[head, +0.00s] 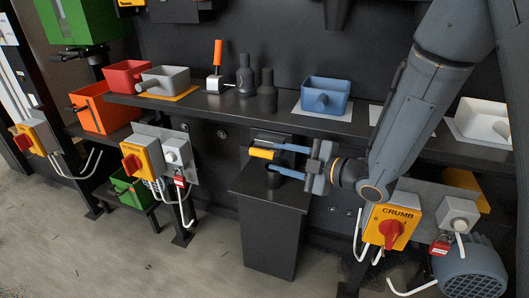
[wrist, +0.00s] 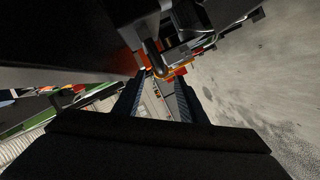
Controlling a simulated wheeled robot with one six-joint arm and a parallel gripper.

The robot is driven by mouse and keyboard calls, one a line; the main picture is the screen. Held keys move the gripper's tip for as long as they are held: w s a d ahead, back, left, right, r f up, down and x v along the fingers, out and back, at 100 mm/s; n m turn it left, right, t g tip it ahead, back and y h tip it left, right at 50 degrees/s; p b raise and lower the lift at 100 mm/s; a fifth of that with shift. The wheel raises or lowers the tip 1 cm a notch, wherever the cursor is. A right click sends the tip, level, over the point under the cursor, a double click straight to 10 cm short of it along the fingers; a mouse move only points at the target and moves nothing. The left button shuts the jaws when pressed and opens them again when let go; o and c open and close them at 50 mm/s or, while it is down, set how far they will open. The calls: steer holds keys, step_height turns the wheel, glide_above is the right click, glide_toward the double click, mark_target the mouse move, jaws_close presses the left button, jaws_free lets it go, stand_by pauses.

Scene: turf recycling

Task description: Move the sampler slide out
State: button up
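The sampler slide's yellow handle (head: 262,153) shows at a dark unit on the wall, just above the top of a black pedestal (head: 272,192). My gripper (head: 274,158) comes in from the right, with its two blue-grey fingers spread apart and level with the handle. The fingertips are close to the handle's right end; I cannot tell whether they touch it. In the wrist view my gripper (wrist: 161,78) also shows its fingers apart, with no held object clearly between them. The rest of the slide is hidden in the dark unit.
A yellow CRUMB switch box (head: 391,228) sits below my arm. Grey floor is clear at front left.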

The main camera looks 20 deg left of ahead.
mark_target(261, 153)
steer(key=x, duration=0.7)
steer(key=shift+a, duration=0.15)
jaws_close()
